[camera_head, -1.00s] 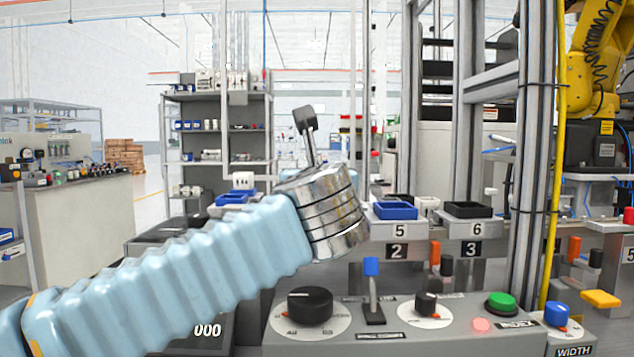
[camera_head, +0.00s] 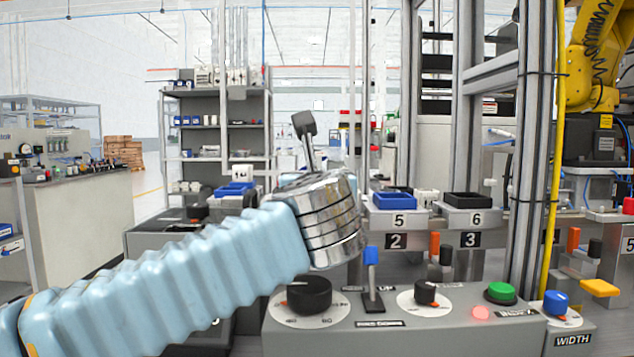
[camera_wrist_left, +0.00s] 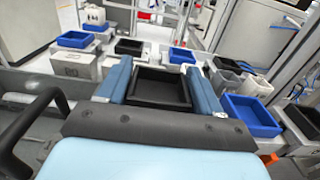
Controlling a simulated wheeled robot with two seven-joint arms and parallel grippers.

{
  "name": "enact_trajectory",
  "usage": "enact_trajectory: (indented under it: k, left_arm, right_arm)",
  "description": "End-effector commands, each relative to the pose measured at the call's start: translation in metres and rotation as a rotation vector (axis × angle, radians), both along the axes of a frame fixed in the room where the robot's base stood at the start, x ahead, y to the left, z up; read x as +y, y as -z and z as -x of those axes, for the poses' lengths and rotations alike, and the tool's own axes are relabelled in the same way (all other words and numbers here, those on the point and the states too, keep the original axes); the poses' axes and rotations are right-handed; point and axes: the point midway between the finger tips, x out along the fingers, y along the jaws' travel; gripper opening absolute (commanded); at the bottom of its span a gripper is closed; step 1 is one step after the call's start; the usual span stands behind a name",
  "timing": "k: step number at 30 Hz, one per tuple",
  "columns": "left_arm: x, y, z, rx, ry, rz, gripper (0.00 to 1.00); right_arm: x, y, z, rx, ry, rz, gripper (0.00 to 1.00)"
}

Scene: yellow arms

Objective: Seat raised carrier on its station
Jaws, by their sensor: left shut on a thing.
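A black open tray, the carrier (camera_wrist_left: 160,104), sits between the two blue fingers of my left gripper (camera_wrist_left: 158,72) in the left wrist view. The fingers are shut on its two sides, and it looks level. In the head view my left arm comes in from the left, and its metal wrist hides the fingers and the carrier. Stands marked 5 (camera_head: 398,219) and 6 (camera_head: 475,218) hold a blue tray (camera_head: 394,201) and a black tray (camera_head: 467,200). I cannot tell which station belongs to the carrier. My right gripper is not in view.
A grey control console (camera_head: 400,325) with knobs, a lever and a green button stands in front, below the wrist. Metal posts (camera_head: 530,150) rise at the right. Several blue trays, including one at right (camera_wrist_left: 252,115), surround the carrier in the wrist view.

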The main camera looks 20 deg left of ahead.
Motion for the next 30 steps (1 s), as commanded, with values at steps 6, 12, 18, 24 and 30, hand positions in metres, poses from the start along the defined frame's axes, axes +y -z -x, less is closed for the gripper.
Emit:
enact_trajectory:
  k: [6, 12, 18, 24, 30]
  left_arm:
    - [0.0001, -0.0003, 0.0001, -0.001, 0.0, 0.0, 0.23]
    - [0.0001, 0.0035, 0.0, -0.001, 0.0, 0.0, 0.23]
    - [0.0001, 0.0081, -0.0001, 0.0, 0.0, 0.001, 0.23]
    - [0.0001, 0.0078, 0.0, -0.001, 0.0, 0.001, 0.23]
    - [0.0, 0.0082, 0.0, -0.001, 0.0, 0.0, 0.23]
  right_arm:
    - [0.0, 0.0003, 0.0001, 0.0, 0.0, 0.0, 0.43]
    - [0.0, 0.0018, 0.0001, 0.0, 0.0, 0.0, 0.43]
    - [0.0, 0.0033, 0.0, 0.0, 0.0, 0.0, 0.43]
    - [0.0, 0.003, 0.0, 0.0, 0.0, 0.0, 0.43]
    - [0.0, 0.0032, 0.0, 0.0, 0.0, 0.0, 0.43]
